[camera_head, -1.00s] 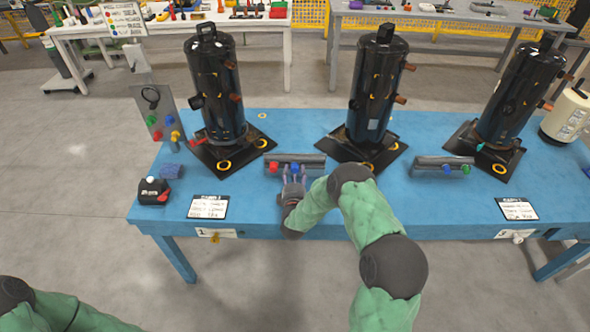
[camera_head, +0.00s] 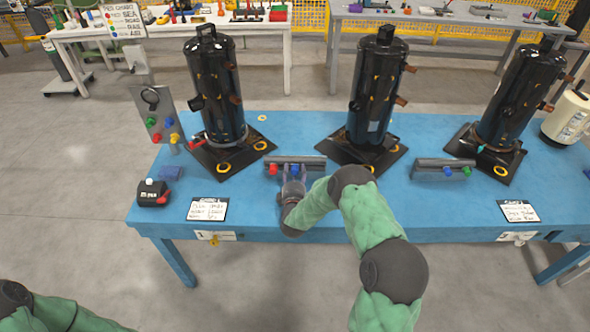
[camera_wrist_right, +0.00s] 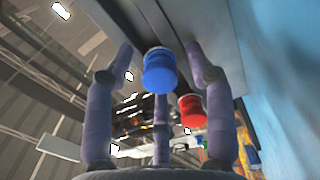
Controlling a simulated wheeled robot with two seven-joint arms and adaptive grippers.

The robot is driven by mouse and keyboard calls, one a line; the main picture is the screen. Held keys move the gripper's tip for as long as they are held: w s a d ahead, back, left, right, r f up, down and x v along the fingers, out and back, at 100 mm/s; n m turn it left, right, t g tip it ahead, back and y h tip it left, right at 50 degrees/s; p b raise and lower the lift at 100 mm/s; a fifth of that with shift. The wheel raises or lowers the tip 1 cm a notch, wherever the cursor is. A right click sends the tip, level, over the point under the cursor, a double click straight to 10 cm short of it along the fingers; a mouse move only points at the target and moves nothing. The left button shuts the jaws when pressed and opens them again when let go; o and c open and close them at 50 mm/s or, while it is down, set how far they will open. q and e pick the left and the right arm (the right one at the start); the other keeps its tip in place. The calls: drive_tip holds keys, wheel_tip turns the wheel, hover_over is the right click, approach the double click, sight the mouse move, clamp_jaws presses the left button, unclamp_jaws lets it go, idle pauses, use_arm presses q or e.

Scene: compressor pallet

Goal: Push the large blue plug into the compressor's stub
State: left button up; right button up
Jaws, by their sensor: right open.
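The large blue plug (camera_head: 294,170) sits at the front of the dark rack (camera_head: 318,162) between the left and middle compressors. In the right wrist view the blue plug (camera_wrist_right: 160,72) lies between the fingertips, with gaps on both sides. My right gripper (camera_head: 293,180) is open, its fingers straddling the plug without closing on it. The left compressor (camera_head: 215,85) has a copper stub (camera_head: 235,99); the middle compressor (camera_head: 377,85) has copper stubs (camera_head: 401,99) on its right side. Which stub is meant cannot be told. My left gripper is outside the picture.
A red plug (camera_head: 273,169) is just left of the blue one and close to a finger in the wrist view. A second rack (camera_head: 430,168) and a third compressor (camera_head: 517,95) stand right.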

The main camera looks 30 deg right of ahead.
sight(295, 173)
idle(0.8)
clamp_jaws()
drive_tip(key=shift+s+a, duration=0.1)
drive_tip(key=shift+s, duration=0.05)
drive_tip(key=shift+p+v, duration=0.8)
drive_tip(key=shift+v, duration=1.95)
wheel_tip(295, 173, up, 7)
drive_tip(key=p, duration=0.6)
drive_tip(key=shift+f+p, duration=0.2)
drive_tip(key=shift+p, duration=0.1)
